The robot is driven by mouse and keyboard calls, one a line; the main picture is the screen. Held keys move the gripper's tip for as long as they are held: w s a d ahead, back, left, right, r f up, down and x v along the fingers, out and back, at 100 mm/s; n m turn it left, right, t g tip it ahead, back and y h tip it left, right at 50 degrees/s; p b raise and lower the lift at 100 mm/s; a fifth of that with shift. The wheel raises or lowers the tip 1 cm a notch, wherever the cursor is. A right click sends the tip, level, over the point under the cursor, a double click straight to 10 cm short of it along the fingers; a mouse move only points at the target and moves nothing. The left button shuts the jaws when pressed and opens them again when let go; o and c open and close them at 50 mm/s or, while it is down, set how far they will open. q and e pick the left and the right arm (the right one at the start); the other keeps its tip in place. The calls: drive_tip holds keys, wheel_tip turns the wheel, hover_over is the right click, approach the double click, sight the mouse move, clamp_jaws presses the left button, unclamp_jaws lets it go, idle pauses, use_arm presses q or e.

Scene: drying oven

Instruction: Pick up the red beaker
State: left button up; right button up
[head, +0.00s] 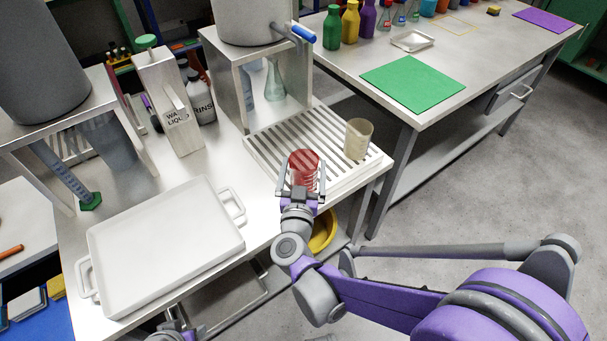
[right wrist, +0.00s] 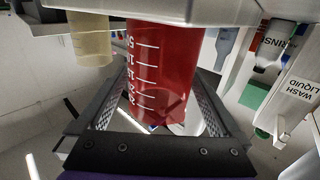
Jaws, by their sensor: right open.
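The red beaker (head: 303,163) stands upright on the slatted drying rack at the front of the bench. My right gripper (head: 303,186) is open, with one finger on each side of the beaker. In the right wrist view the red beaker (right wrist: 165,70), with white markings, is between the two spread fingers (right wrist: 163,95). A gap shows beside it, and I cannot tell whether either finger touches it. A small grey part at the bottom edge of the head view appears to be my left gripper (head: 173,328); its jaws are not clear.
A tan beaker (head: 358,139) stands on the rack (head: 262,150) right of the red one. A metal stand (head: 228,80) with a tank is behind. A white tray (head: 165,245) lies to the left. A side table with a green mat (head: 412,83) is at right.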

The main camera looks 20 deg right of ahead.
drive_tip(key=shift+x, duration=1.45)
use_arm(q)
drive_tip(key=shift+f, duration=0.3)
use_arm(e)
drive_tip(key=c, duration=1.1)
drive_tip(key=shift+r, duration=0.1)
